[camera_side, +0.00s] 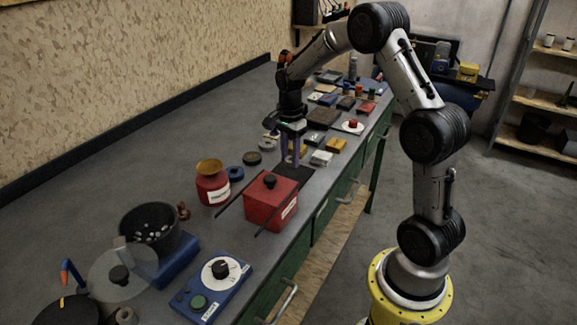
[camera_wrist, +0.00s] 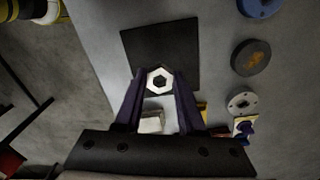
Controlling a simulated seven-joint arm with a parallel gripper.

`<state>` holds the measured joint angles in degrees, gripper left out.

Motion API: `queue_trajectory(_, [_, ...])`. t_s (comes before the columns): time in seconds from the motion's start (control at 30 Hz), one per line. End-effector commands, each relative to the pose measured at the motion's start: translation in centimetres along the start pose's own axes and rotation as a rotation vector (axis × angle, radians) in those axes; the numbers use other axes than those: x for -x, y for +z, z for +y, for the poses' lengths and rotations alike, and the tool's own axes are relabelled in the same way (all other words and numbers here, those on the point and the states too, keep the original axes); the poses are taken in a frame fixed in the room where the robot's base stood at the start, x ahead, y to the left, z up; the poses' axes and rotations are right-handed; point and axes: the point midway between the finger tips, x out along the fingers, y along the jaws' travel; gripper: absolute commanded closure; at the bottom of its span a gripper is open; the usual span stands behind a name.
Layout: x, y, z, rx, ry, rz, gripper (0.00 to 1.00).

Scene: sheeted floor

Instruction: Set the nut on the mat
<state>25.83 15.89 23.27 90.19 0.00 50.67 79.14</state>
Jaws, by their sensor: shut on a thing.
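The nut (camera_wrist: 159,80) is a pale hexagon with a dark hole, held between the fingertips of my gripper (camera_wrist: 160,82) in the wrist view. My gripper is shut on it. The mat (camera_wrist: 158,43) is a flat black square; in the wrist view the nut overlaps its near edge. In the side view my gripper (camera_side: 292,161) points down at the far end of the dark mat (camera_side: 298,172). The nut cannot be made out there. Whether the nut touches the mat or hangs above it, I cannot tell.
A red box with a black knob (camera_side: 270,203) stands just in front of the mat, and a red jar (camera_side: 212,187) to its left. A white block (camera_side: 321,158) lies right of my gripper. Round discs (camera_wrist: 250,57) lie beside the mat. Many small items crowd the far bench.

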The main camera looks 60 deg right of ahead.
Motion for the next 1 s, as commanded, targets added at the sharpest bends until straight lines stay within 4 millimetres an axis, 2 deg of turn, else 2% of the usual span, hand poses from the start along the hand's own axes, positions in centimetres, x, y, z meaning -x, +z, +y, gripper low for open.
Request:
queue_trajectory(0.17, [-0.8, -0.1, -0.6, 0.0, 0.0, 0.0, 1.0])
queue_trajectory(0.4, [-3.8, -0.1, -0.7, 0.0, 0.002, 0.0, 1.0])
queue_trajectory(0.8, [-4.3, -0.1, -0.8, 0.0, -0.001, 0.0, 1.0])
queue_trajectory(0.83, [-4.3, -0.1, -0.8, 0.0, -0.001, 0.0, 0.57])
queue_trajectory(0.97, [-4.3, -0.1, -0.8, 0.0, -0.001, 0.0, 0.34])
queue_trajectory(1.0, [-4.3, -0.1, -0.8, 0.0, -0.001, 0.0, 0.31])
